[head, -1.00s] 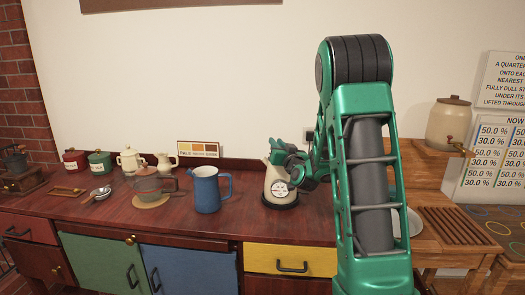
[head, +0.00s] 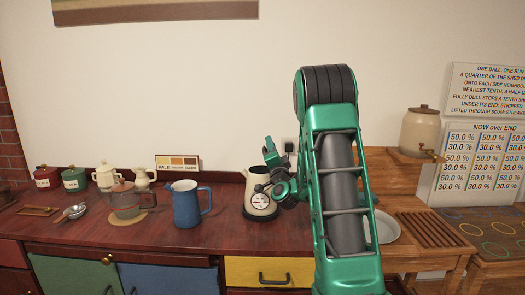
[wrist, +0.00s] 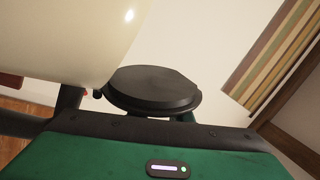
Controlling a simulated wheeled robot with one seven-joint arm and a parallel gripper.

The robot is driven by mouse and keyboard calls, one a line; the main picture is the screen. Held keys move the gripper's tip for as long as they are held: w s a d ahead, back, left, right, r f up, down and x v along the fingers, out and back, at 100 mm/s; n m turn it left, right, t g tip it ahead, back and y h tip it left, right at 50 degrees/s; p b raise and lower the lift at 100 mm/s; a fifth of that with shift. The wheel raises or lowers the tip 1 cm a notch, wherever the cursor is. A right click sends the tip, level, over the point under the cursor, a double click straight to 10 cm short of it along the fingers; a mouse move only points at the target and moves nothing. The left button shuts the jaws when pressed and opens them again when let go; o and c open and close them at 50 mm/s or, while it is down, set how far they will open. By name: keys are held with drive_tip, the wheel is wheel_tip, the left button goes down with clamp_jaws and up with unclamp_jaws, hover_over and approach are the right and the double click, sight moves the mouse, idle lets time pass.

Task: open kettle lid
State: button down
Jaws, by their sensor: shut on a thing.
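The cream kettle (head: 259,196) with a round gauge stands on its black base on the dark red counter in the head view. Its pale body (wrist: 60,35) fills the upper left of the wrist view. A black round disc, which looks like the kettle lid (wrist: 150,86), shows close to my gripper and apart from the visible pale body. My gripper (head: 271,155) is at the upper right of the kettle, shut on what appears to be the lid. The fingertips and their contact are mostly hidden.
A blue jug (head: 186,204) and a glass pot (head: 126,201) stand left of the kettle. Red (head: 46,177) and green (head: 74,179) canisters are farther left. A pale bowl (head: 385,228) and a slatted wooden board (head: 428,230) lie right of my arm.

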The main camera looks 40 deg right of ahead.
drive_tip(key=shift+s+d+m+g+h, duration=0.15)
drive_tip(key=shift+s+d+m+h, duration=0.15)
drive_tip(key=shift+m, duration=0.3)
drive_tip(key=shift+s+d+m+g+h, duration=0.15)
drive_tip(key=shift+m+h, duration=0.25)
drive_tip(key=shift+m, duration=0.2)
drive_tip(key=c, duration=1.6)
unclamp_jaws()
drive_tip(key=shift+c, duration=0.2)
drive_tip(key=v, duration=1)
drive_tip(key=shift+s+a+f, duration=0.15)
drive_tip(key=shift+s+f, duration=0.05)
